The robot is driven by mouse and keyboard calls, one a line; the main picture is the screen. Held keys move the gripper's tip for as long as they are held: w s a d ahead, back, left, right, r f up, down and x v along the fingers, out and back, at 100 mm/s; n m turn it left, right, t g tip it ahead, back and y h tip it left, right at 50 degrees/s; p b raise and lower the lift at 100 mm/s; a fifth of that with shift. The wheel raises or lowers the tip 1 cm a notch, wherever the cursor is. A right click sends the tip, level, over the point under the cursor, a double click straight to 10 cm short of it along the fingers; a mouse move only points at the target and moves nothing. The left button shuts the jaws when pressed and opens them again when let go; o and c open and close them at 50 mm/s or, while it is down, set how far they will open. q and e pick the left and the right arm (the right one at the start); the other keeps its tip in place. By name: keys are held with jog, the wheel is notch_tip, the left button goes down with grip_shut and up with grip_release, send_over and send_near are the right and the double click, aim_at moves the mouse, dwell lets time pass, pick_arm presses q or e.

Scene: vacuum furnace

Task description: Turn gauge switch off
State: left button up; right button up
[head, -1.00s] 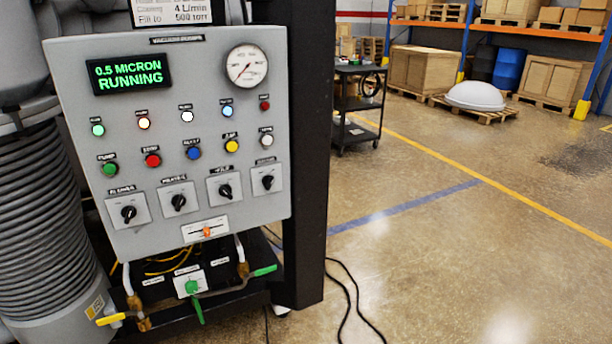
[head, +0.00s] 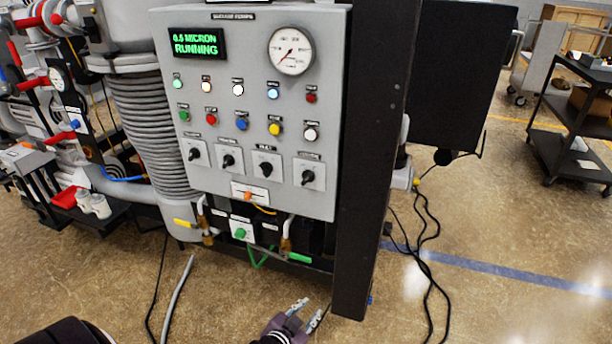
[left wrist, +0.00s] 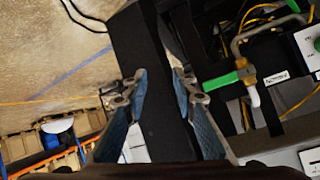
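The grey control panel (head: 260,130) stands upright in the head view. Its row of black rotary switches on white plates includes a far-left switch (head: 195,154), two middle switches (head: 228,160) and (head: 266,168), and a far-right switch (head: 307,176). Their labels are too small to read, so I cannot tell which is the gauge switch. My left gripper (head: 306,312) is low in front of the panel, well below the switches and touching none. In the left wrist view its fingers (left wrist: 160,88) are apart with nothing between them. My right gripper is not in view.
A round gauge (head: 291,51) and lit display (head: 199,43) sit above the buttons. Cables (head: 425,240) lie on the floor. A black cart (head: 570,120) is at right.

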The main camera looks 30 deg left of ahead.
pick_arm(q)
jog(key=w+a+r+t+y+p, duration=0.1)
jog(key=w+a+r+t, duration=0.1)
jog(key=r, duration=0.7)
jog(key=w+a+r+t+y, duration=0.1)
jog(key=w+r, duration=0.1)
jog(key=r, duration=0.8)
jog(key=t+y+p, duration=0.1)
jog(key=t, duration=0.2)
send_near(305, 181)
jog(key=p+x, duration=0.1)
jog(key=x, duration=0.6)
jog(key=shift+w+r+p, duration=0.15)
jog(key=shift+w+p, duration=0.15)
jog(key=shift+w, duration=0.05)
jog(key=shift+w+a, duration=0.1)
jog(key=shift+w, duration=0.25)
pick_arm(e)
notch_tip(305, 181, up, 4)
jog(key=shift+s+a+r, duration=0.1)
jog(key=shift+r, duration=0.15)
pick_arm(q)
grip_shut()
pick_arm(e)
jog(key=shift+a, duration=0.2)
